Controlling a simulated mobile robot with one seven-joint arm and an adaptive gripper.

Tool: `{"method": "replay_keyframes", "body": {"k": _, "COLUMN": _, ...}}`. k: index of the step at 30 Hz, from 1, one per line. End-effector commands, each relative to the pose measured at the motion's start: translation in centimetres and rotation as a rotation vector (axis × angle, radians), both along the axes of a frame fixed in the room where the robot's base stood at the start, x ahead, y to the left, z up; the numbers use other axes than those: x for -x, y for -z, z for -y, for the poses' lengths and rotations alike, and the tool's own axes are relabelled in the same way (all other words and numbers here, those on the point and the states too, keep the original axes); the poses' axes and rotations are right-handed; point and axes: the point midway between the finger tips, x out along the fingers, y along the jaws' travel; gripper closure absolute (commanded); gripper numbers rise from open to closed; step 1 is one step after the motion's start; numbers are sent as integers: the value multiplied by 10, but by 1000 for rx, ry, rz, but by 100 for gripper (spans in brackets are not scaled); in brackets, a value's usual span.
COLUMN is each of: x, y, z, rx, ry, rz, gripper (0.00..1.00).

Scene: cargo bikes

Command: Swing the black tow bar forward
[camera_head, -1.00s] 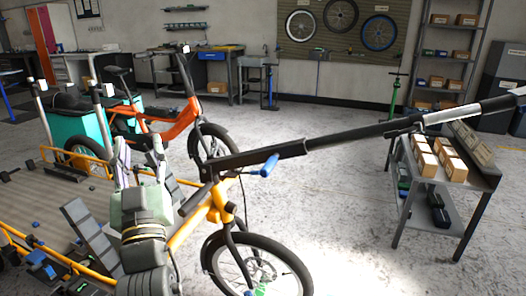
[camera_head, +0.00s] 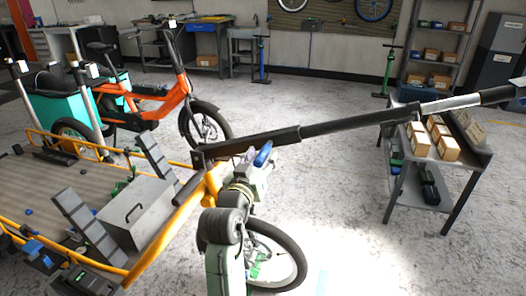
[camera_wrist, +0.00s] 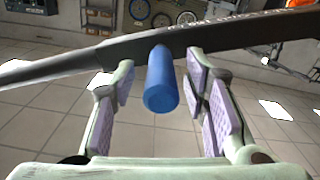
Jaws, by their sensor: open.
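The black tow bar (camera_head: 350,122) runs from the front of the yellow cargo bike (camera_head: 150,252) out to the right, slanting slightly upward. A short blue handle (camera_head: 263,153) sticks out from it near the bike end. My gripper (camera_head: 258,164) is at the handle with its fingers spread. In the wrist view the blue handle (camera_wrist: 161,85) points toward the camera between the two open fingers, with gaps on both sides. The tow bar (camera_wrist: 215,37) crosses behind the fingertips. My arm hides part of the bike's front.
A grey metal box (camera_head: 135,213) and grey ramps lie on the bike's deck. An orange bike (camera_head: 175,100) stands behind. A grey cart with cardboard boxes (camera_head: 418,140) stands at the right, beneath the bar's far part. The floor between is clear.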

Motion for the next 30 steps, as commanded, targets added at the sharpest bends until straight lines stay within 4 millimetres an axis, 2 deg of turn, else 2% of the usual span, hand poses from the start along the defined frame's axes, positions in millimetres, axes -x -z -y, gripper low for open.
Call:
{"method": "replay_keyframes", "body": {"k": 6, "x": -17, "y": 0, "z": 6, "rx": 0, "ry": 0, "rz": 0, "gripper": 59}}
{"method": "replay_keyframes", "body": {"k": 15, "x": -19, "y": 0, "z": 6, "rx": 0, "ry": -1, "rz": 1, "gripper": 59}}
{"method": "replay_keyframes", "body": {"k": 30, "x": -18, "y": 0, "z": 5, "rx": 0, "ry": -2, "rz": 1, "gripper": 93}}
